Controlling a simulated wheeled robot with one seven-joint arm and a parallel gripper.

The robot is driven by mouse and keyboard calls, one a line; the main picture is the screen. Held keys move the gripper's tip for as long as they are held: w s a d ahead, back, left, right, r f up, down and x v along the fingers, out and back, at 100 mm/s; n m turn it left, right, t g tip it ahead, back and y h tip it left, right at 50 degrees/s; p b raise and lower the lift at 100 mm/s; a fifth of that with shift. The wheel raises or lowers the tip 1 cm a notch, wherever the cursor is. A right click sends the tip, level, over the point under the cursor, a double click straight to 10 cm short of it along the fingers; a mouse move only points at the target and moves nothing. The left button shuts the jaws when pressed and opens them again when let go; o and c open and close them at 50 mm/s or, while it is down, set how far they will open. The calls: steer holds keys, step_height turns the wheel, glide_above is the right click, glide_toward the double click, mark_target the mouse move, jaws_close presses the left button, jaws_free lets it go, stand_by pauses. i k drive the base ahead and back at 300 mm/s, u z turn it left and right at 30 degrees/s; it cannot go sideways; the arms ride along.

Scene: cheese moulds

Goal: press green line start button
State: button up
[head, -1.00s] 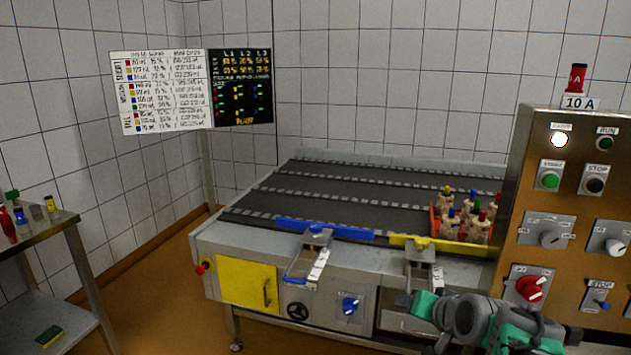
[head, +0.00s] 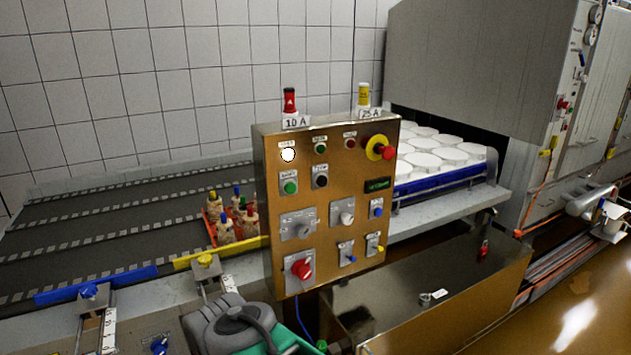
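A brass-coloured control panel (head: 328,250) stands upright in the middle of the head view. A green push button (head: 290,187) sits on a pale labelled plate at its upper left, with a dark button (head: 321,180) on the plate beside it. A smaller green round fitting (head: 320,148) is above, next to a lit white lamp (head: 288,154). The label lettering is too small to read surely. Part of my arm, grey and green, shows at the bottom, below and left of the panel. My gripper's fingertips are not visible.
A red emergency knob on yellow (head: 380,148), a red rotary switch (head: 301,268) and other knobs share the panel. A crate of bottles (head: 233,222) is on the conveyor (head: 120,225) at left. White round moulds (head: 440,150) stand behind right. Brown floor shows at lower right.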

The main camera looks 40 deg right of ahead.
mark_target(290, 187)
steer(key=z, duration=1)
